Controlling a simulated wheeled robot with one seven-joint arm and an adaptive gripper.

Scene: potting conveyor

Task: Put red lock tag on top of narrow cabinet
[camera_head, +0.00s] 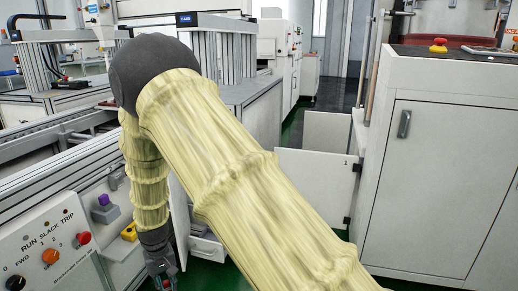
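My gripper (162,279) hangs low at the bottom left, pointing down beside the conveyor's control side. Its fingertips are cut off by the lower edge, so I cannot tell whether it is open or shut. A small reddish patch (166,284) shows between the fingers; it is too small to tell whether it is the red lock tag. No other lock tag is clearly visible. A white cabinet (430,175) with a grey handle stands at the right, apart from my gripper. I cannot tell whether it is the narrow cabinet.
A red mushroom button (438,46) sits on the white cabinet's dark top. An open white door (318,180) stands mid-picture. My arm hides much of the centre.

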